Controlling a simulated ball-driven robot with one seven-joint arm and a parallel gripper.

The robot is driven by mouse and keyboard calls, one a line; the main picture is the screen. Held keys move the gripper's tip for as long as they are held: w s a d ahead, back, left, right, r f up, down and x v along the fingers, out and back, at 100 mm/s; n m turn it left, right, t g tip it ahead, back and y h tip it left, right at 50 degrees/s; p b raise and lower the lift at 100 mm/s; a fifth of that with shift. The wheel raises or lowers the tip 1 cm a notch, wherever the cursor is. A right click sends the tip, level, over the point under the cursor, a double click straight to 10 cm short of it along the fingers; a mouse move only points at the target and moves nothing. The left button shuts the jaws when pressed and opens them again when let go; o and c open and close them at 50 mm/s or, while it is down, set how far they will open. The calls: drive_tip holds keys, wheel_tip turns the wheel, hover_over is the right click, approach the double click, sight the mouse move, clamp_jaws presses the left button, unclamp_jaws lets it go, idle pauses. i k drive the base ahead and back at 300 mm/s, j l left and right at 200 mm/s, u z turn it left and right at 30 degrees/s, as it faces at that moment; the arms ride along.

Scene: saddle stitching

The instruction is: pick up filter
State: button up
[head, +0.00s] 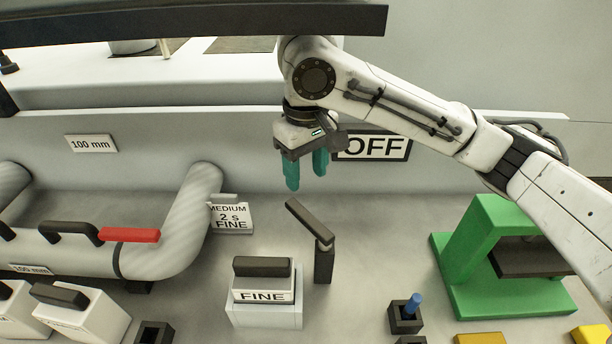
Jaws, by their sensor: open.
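A white block labelled FINE (263,296), which looks like a filter, has a dark handle bar on top. It sits in or on a pale box (266,316) at the lower middle. Two more white blocks with dark handles, one at the lower left (92,318) and one at the left edge (14,312), may also be filters; their labels are not readable. My gripper (306,178) is open and empty, its teal fingers pointing down. It is well above and behind the FINE block, in front of the back wall, touching nothing I can see.
A dark post with a tilted lever (322,260) stands right of the FINE block. A grey pipe (180,225) with a red handle (130,235) lies left. A green press-like frame (470,255) stands right. A dark socket (406,318) holds a blue peg. An OFF sign (375,147) is behind my arm.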

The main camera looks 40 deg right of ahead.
sight(258, 280)
drive_tip(key=k, duration=1)
